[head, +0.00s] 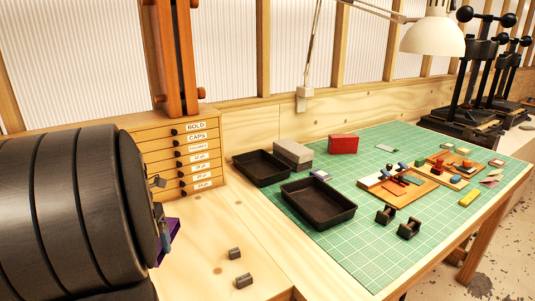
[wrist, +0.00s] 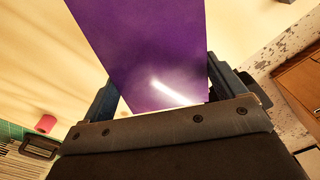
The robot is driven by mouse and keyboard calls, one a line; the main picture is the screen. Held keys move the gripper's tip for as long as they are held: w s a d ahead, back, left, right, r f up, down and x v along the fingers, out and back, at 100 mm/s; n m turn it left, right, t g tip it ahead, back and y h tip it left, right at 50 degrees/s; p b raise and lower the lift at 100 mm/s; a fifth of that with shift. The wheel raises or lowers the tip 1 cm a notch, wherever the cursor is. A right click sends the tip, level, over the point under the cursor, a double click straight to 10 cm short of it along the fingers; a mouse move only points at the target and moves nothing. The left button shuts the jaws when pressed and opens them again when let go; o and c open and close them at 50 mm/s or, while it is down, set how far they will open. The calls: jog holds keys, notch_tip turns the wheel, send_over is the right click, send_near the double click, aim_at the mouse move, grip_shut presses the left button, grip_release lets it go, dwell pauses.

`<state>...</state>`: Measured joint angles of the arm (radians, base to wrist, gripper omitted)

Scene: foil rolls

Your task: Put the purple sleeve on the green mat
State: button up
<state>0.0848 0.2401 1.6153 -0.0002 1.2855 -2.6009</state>
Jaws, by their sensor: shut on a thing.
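The purple sleeve (wrist: 150,50) fills the middle of the wrist view, with a bright glare streak near its lower part. My gripper (wrist: 160,88) is shut on it, one finger on each side. In the head view my arm hides most of the sleeve, and only a purple piece (head: 170,243) shows beside the gripper, over the wooden bench. The green mat (head: 365,245) has a pale grid and covers the table at the right in the head view. The sleeve is to the left of the mat and apart from it.
Two black trays (head: 325,224) (head: 262,183), a grey block (head: 293,150), a red box (head: 343,144) and wooden boards (head: 425,193) with small pieces occupy the mat. Two dark blocks (head: 409,233) stand near its front. The mat's near corner is clear. A labelled drawer cabinet (head: 150,155) stands behind.

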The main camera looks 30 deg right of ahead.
jog(key=s+d+m, duration=0.3)
jog(key=d+m, duration=0.1)
jog(key=d, duration=1.3)
jog(key=s+d+m, duration=0.3)
jog(key=d+m, duration=0.1)
jog(key=d, duration=1.2)
jog(key=s+d+m, duration=0.7)
jog(key=s+d, duration=1.5)
jog(key=s, duration=0.2)
send_over(359, 247)
notch_tip(359, 247, down, 7)
jog(key=shift+d+f, duration=0.1)
jog(key=shift+f, duration=2.05)
jog(key=shift+f, duration=0.15)
